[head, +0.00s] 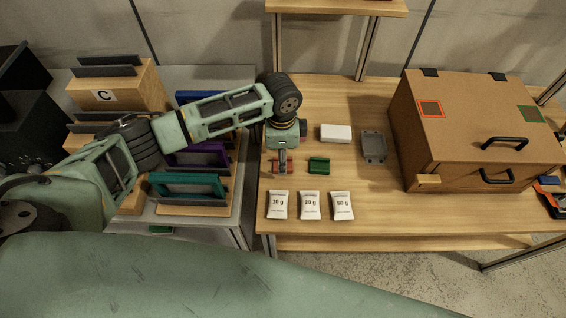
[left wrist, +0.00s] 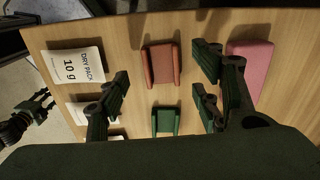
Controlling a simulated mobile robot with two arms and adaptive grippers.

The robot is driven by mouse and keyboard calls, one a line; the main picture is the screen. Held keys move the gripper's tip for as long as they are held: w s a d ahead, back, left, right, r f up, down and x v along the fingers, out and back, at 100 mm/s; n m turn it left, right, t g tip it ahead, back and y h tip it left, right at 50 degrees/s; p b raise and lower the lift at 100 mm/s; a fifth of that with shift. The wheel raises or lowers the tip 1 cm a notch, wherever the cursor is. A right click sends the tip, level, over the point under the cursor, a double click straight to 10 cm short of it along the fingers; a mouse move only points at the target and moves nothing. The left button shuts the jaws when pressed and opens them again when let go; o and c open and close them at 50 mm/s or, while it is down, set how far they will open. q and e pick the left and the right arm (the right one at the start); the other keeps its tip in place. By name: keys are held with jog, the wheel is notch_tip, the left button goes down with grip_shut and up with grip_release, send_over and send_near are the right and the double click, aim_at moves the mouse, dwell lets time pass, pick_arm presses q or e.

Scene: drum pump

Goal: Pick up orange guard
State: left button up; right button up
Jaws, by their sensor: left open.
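The orange guard, a small reddish-orange bracket with raised side walls (head: 290,165), lies on the wooden table. In the left wrist view the orange guard (left wrist: 161,65) lies between my finger pairs, apart from them as far as I can tell. A green guard of the same shape (head: 319,166) lies beside it and also shows in the left wrist view (left wrist: 166,121). My left gripper (head: 283,160) points down over the orange guard and partly hides it in the head view. The left gripper (left wrist: 163,84) is open and empty.
Three white weight packs, one marked 10 g (head: 278,205), lie in front of the guards. A white block (head: 336,133) and a grey tray (head: 374,146) lie behind. A large brown box (head: 460,130) stands right. A pink block (left wrist: 250,65) lies near my fingers.

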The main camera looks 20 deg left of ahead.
pick_arm(q)
notch_tip(320, 180, down, 3)
jog(key=shift+w+d+r, duration=0.1)
jog(key=shift+d+r, duration=0.05)
jog(key=shift+r, duration=0.05)
jog(key=shift+f, duration=0.4)
jog(key=shift+c, duration=0.2)
jog(key=c, duration=0.9)
jog(key=shift+c, duration=0.7)
pick_arm(e)
jog(key=shift+w+a+r, duration=0.25)
jog(key=shift+w+r, duration=0.1)
jog(key=shift+w, duration=0.35)
pick_arm(q)
jog(key=shift+r, duration=0.15)
